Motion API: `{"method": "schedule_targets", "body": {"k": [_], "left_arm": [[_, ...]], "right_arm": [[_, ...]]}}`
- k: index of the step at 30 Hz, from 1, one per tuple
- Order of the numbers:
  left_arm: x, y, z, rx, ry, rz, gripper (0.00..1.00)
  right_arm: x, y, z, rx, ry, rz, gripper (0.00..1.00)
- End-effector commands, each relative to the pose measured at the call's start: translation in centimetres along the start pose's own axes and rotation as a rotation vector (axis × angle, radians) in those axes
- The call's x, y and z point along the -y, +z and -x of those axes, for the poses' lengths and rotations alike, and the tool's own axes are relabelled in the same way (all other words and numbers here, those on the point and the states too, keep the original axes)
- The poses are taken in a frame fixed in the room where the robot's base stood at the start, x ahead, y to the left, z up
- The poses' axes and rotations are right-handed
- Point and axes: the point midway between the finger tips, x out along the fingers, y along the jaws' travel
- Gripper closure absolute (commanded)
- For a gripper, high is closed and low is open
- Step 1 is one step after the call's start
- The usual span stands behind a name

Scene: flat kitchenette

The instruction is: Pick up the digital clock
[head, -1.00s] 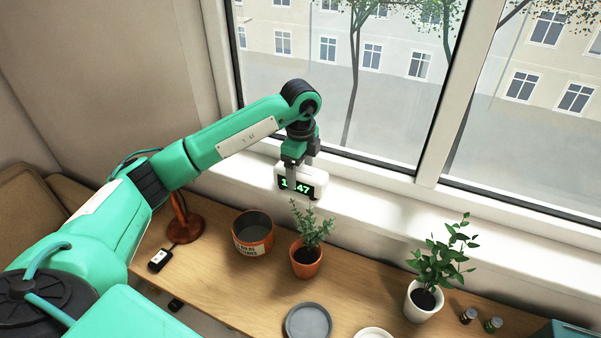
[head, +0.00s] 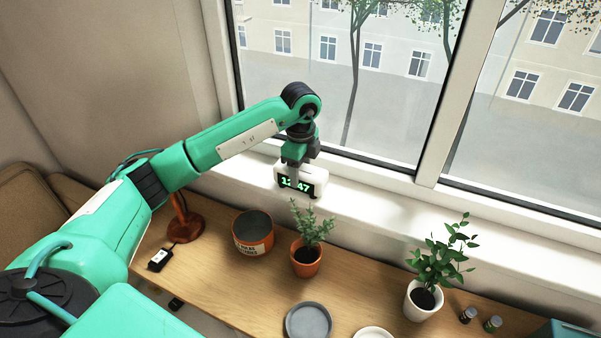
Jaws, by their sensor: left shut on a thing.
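The digital clock (head: 313,186) is a small white block with a dark face and green digits. It is at the window sill, behind the orange-potted plant. My left gripper (head: 293,175) comes down over it from above and is shut on it, with a finger in front of the digits. I cannot tell whether the clock's underside touches the sill. My right gripper is not in view.
A potted plant (head: 306,261), an orange tin (head: 253,237) and a reddish-brown stand (head: 185,226) are on the wooden counter (head: 215,285) below. A white-potted plant (head: 420,302) stands farther right. The sill (head: 375,200) right of the clock is clear.

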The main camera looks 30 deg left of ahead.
Motion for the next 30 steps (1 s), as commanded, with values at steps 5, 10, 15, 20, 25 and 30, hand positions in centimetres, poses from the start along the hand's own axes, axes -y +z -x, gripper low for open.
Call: {"method": "schedule_targets", "body": {"k": [5, 10, 15, 20, 25, 30], "left_arm": [[0.1, 0.0, 1.9, -0.001, -0.005, 0.000, 0.78], [0.1, 0.0, 5.5, 0.000, -0.007, -0.001, 0.78], [0.1, 0.1, 9.7, 0.001, -0.007, 0.000, 0.78], [0.1, 0.1, 12.6, 0.002, -0.007, 0.001, 0.78], [0.1, 0.0, 15.3, 0.001, -0.005, 0.000, 0.78], [0.0, 0.0, 17.5, 0.001, -0.004, 0.001, 0.78]], "right_arm": [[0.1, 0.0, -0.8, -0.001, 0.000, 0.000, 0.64], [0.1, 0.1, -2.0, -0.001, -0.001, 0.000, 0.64], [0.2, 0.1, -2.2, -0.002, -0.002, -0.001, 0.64], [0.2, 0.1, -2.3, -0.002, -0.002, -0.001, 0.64], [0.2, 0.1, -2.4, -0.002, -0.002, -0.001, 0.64], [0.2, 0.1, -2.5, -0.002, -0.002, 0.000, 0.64]]}}
